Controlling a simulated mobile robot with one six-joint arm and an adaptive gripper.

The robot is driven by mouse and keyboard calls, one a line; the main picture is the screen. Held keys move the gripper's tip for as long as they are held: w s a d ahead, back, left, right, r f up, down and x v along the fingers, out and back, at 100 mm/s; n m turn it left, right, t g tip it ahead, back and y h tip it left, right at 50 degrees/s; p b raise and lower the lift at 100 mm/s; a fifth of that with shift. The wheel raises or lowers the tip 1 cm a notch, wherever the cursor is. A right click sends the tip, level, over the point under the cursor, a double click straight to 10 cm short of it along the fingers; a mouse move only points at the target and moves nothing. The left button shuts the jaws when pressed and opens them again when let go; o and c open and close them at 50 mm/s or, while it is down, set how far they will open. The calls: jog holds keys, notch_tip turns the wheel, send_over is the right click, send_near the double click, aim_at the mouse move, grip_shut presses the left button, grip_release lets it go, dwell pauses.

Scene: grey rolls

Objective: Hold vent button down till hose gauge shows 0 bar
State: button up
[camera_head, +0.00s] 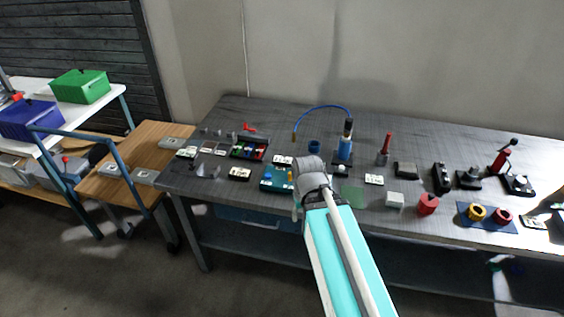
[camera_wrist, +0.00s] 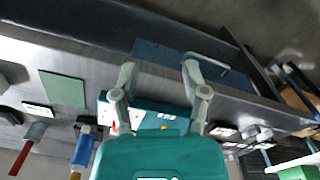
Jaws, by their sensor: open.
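A blue upright cylinder (camera_head: 345,149) with a black top stands mid-table. A thin blue hose (camera_head: 322,107) arches left from it to a brass-coloured end. The cylinder also shows at the lower left in the wrist view (camera_wrist: 82,150). I cannot make out a vent button, a gauge face or any reading. A teal tray-like box (camera_head: 270,185) with small coloured parts lies left of my arm; it also shows in the wrist view (camera_wrist: 150,107). My gripper (camera_wrist: 157,70) is open and empty, its fingers apart above that box and the table's front edge. In the head view my arm hides part of the table.
A red-handled tool (camera_head: 386,143) and several dark devices stand to the right. A red block (camera_head: 428,205) and a blue mat (camera_head: 487,217) with two rings lie near the front edge. A green square (camera_head: 352,196) lies flat. Clear tabletop runs along the back.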

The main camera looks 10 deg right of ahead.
grip_shut()
jog(key=shift+d, duration=0.1)
dwell(1.2)
